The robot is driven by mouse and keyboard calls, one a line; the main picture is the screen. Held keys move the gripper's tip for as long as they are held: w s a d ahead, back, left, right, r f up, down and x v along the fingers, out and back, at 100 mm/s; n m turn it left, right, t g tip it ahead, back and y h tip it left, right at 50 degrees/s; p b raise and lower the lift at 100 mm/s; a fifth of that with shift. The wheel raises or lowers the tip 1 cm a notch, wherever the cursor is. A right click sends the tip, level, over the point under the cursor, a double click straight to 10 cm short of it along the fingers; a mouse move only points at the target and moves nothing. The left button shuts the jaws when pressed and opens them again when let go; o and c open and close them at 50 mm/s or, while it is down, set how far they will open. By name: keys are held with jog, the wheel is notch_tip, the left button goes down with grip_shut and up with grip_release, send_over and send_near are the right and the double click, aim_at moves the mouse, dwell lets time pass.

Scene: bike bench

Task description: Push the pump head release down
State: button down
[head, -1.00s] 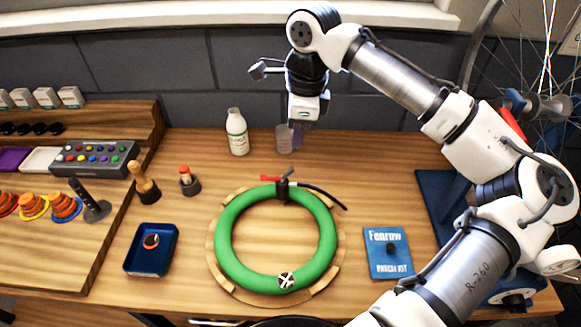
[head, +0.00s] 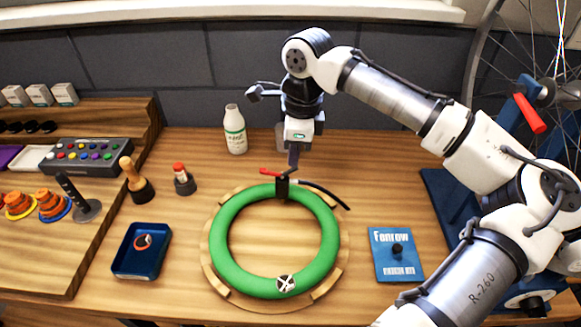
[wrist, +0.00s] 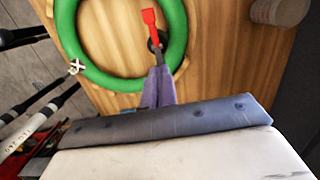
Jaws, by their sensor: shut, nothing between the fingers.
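The pump head (head: 282,188) is a small black block on the far side of the green tube (head: 228,232), with a black hose leading off to the right. Its red release lever (head: 270,171) sticks out to the left at the top. The lever also shows in the wrist view (wrist: 149,20), with the dark pump head (wrist: 156,45) below it. My gripper (head: 293,164) points down just above and behind the pump head, its fingers together and empty. In the wrist view the purple-grey fingertips (wrist: 159,72) reach close to the pump head; whether they touch it, I cannot tell.
The tube lies on a round wooden stand (head: 212,262). A white bottle (head: 235,135) and a grey cup (head: 281,136) stand behind.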

notch_tip(320, 180, down, 2)
jog(key=shift+f+b, duration=0.25)
jog(key=shift+b, duration=0.4)
jog(key=shift+d+r+p, duration=0.15)
jog(key=shift+r+p, duration=0.2)
jog(key=shift+r, duration=0.05)
jog(key=d, duration=0.1)
jog(key=d+p, duration=0.1)
jog(key=shift+d+r, duration=0.35)
notch_tip(320, 180, up, 14)
jog(key=d+b, duration=0.1)
jog(key=shift+d+b, duration=0.2)
jog(key=shift+b, duration=0.15)
jog(key=shift+f, duration=0.1)
